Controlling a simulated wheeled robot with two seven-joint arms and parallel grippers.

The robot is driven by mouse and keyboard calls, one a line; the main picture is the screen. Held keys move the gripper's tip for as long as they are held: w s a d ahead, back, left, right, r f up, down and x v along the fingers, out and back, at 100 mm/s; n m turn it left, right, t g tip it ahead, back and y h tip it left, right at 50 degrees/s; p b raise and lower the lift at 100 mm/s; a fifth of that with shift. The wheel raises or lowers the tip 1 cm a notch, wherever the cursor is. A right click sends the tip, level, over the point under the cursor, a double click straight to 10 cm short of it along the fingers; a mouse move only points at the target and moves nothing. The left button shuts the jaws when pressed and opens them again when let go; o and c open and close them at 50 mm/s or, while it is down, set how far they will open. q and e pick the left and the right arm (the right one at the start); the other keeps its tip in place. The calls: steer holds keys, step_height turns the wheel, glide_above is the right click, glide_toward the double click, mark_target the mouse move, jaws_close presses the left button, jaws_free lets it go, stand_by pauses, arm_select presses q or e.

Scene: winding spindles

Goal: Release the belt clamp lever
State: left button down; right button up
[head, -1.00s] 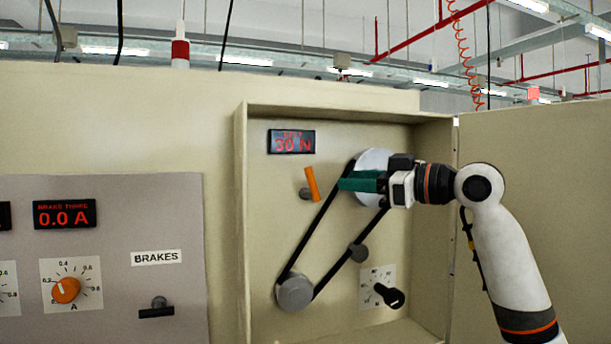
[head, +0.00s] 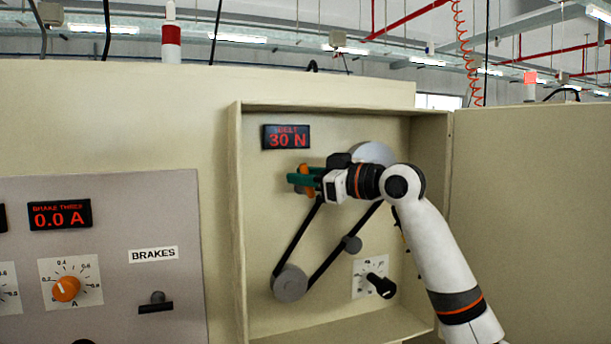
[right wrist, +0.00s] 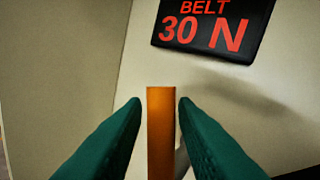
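The belt clamp lever is an orange bar (right wrist: 161,135), standing upright between the two green fingers of my right gripper (right wrist: 160,108) in the right wrist view. Thin gaps show between the lever and each fingertip, so the gripper is open around it. In the head view my right gripper (head: 297,180) reaches in from the right at the lever (head: 304,169), which it partly hides. The dark belt (head: 299,236) runs from the lower grey pulley (head: 290,284) up to a larger pulley (head: 373,152), partly covered by my arm. My left gripper is not in view.
A belt display (head: 286,137) reads 30 N above the lever. The recess has side walls and a door panel (head: 530,200) at right. The brakes switch (head: 156,303) is on the left panel.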

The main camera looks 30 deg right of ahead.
jaws_close()
steer(key=shift+s+d+f+m+t+b, duration=0.1)
steer(key=shift+d+f+m+t+b, duration=0.3)
steer(key=shift+m+b, duration=0.5)
steer(key=shift+r+m+t+y+b, duration=0.2)
steer(key=shift+m+t+y+b, duration=0.1)
steer(key=shift+m+b, duration=0.15)
steer(key=shift+d+r+m+t, duration=0.15)
steer(key=shift+r+m+t, duration=0.1)
steer(key=shift+m+t, duration=0.1)
steer(key=shift+o, duration=1.4)
jaws_free()
steer(key=shift+s+d, duration=0.1)
